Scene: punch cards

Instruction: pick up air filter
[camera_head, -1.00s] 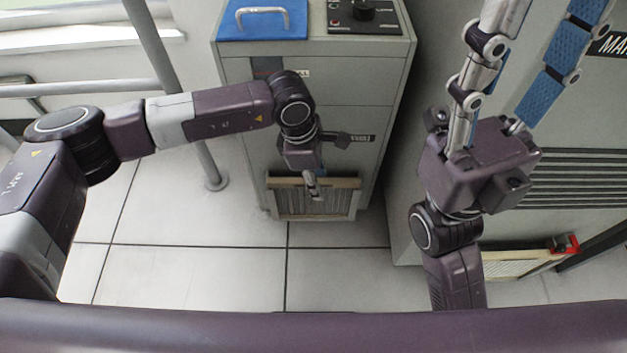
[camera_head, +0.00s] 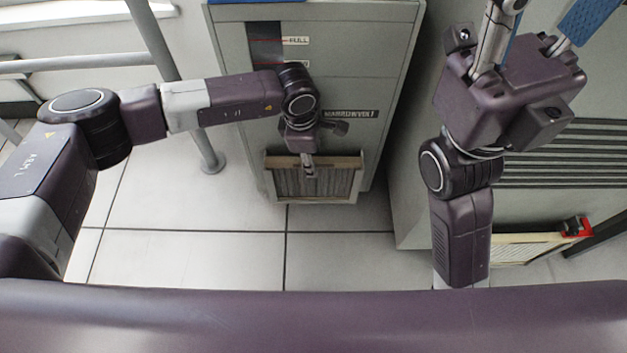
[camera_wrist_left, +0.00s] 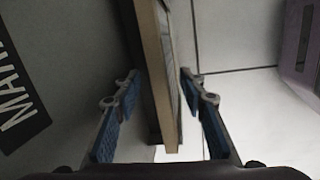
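The air filter (camera_head: 338,184) is a flat pleated panel in a pale frame, low at the front of the grey cabinet. My left gripper (camera_head: 308,168) points down over its top edge. In the left wrist view the filter's frame (camera_wrist_left: 152,70) runs between the blue-padded fingers of the left gripper (camera_wrist_left: 160,82). A gap shows on both sides, so the gripper is open around the frame and not clamped. My right gripper (camera_head: 540,22) is raised at the upper right, fingers spread and empty, with its tips out of view.
The grey cabinet (camera_head: 345,60) stands behind the filter. A larger grey cabinet (camera_head: 415,215) stands to the right. Another pale framed panel (camera_head: 515,250) with a red-and-black part (camera_head: 577,228) is low on the right. A railing post (camera_head: 165,60) stands at left. The tiled floor (camera_head: 190,260) is clear.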

